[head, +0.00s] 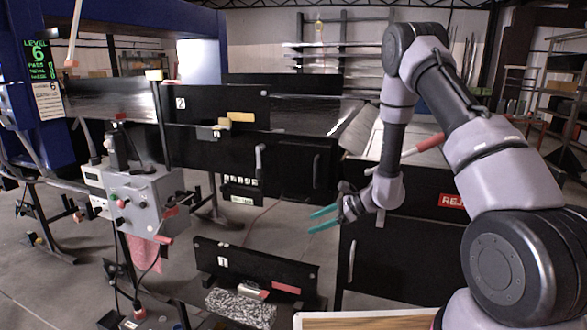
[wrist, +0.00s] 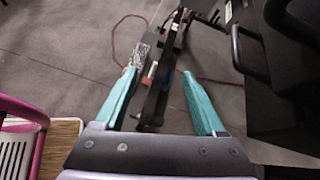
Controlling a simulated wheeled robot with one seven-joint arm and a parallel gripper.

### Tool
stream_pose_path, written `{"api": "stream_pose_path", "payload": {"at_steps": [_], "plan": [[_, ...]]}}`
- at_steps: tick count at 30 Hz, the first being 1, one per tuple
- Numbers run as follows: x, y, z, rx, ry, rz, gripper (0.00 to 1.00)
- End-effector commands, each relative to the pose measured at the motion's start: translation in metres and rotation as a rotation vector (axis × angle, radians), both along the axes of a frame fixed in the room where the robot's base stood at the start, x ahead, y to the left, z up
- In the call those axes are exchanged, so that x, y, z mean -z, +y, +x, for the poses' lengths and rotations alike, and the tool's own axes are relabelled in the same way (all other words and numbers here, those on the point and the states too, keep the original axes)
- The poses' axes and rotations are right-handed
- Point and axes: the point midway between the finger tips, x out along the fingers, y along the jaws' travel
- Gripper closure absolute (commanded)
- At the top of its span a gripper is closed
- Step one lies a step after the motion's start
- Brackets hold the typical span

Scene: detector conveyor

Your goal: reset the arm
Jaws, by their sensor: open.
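My gripper (head: 322,218) has two teal fingers and is open and empty. In the head view it hangs in the air right of centre, pointing left, in front of the black conveyor cabinet. My grey and black arm comes in from the right and is bent with its elbow high. In the wrist view my gripper (wrist: 160,103) shows its teal fingers spread apart with nothing between them. Below and beyond them lie the floor and a low black panel.
A grey control box (head: 150,197) with buttons stands at the left. A low black panel marked 1 (head: 250,266) is below my gripper. A conveyor panel marked 2 (head: 200,103) is behind. A wooden surface (head: 365,321) is at the front. Grey floor (wrist: 60,45) shows in the wrist view.

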Motion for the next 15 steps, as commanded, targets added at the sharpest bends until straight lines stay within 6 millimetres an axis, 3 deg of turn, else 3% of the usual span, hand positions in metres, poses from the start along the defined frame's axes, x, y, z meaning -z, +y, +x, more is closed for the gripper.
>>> {"api": "stream_pose_path", "payload": {"at_steps": [8, 15], "plan": [[-0.121, -0.006, -0.022, -0.212, -0.187, -0.070, 0.28], [-0.216, -0.027, -0.068, -0.415, -0.383, -0.215, 0.28]]}}
